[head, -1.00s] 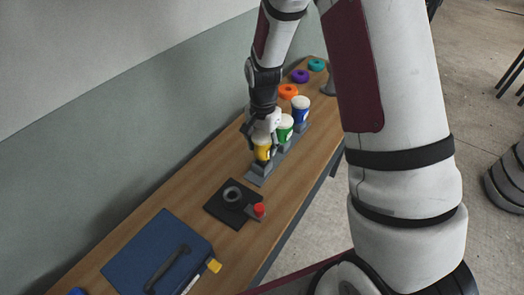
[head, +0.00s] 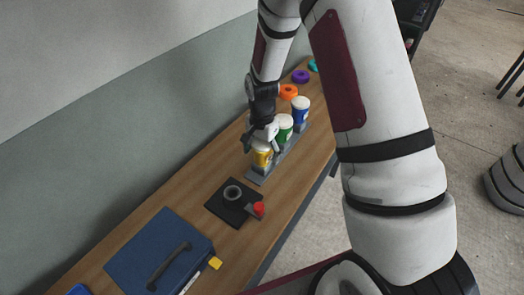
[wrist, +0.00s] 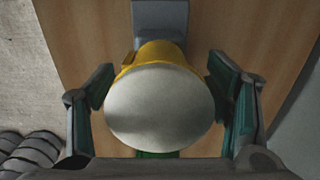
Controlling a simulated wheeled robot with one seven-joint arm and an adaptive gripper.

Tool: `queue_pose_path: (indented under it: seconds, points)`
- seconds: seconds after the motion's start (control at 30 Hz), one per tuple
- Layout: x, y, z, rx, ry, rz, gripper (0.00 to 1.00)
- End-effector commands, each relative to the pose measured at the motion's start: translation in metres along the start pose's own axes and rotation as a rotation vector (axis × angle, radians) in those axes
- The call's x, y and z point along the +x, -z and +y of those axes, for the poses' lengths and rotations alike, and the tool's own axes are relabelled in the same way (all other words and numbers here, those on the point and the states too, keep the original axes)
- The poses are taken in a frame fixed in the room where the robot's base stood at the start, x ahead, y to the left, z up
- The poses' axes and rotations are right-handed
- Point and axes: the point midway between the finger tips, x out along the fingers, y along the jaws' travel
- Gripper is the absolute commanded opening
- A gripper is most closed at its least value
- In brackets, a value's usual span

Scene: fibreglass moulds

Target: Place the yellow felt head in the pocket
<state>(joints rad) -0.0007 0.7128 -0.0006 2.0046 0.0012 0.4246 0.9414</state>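The yellow felt head (head: 262,156) is a yellow cylinder with a white felt top, standing upright at the near end of a grey rack (head: 258,178). In the wrist view, its white top (wrist: 160,108) lies between the fingers of my gripper (wrist: 162,85). The fingers are open, with gaps beside the yellow body. In the head view, my gripper (head: 262,138) is at the head's top and hides part of it. A dark square plate (head: 220,211) with a grey ring (head: 233,193) around a round opening, possibly the pocket, lies nearer on the bench.
Green (head: 285,128) and blue (head: 300,110) heads stand behind the yellow one in the rack. A red-topped part (head: 258,208) sits at the plate's edge. A blue case (head: 150,245) lies nearer. Orange (head: 288,90) and purple (head: 300,76) rings lie farther back. The wall borders the bench's left.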

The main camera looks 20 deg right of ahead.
Motion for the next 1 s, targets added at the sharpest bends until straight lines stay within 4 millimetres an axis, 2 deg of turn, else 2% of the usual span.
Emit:
queue_pose_path:
  seconds: [0.23, 0.37, 0.47, 0.8, 1.0]
  points:
    - [-0.002, 0.0, 0.0, 0.0, 0.001, 0.0, 0.72]
    - [-0.01, 0.001, -0.001, 0.0, 0.002, 0.002, 0.72]
    - [-0.024, 0.001, -0.002, 0.0, 0.004, 0.003, 0.72]
    - [-0.088, 0.001, -0.002, 0.0, 0.004, 0.003, 0.72]
    - [-0.114, 0.001, -0.001, 0.0, 0.003, 0.002, 0.72]
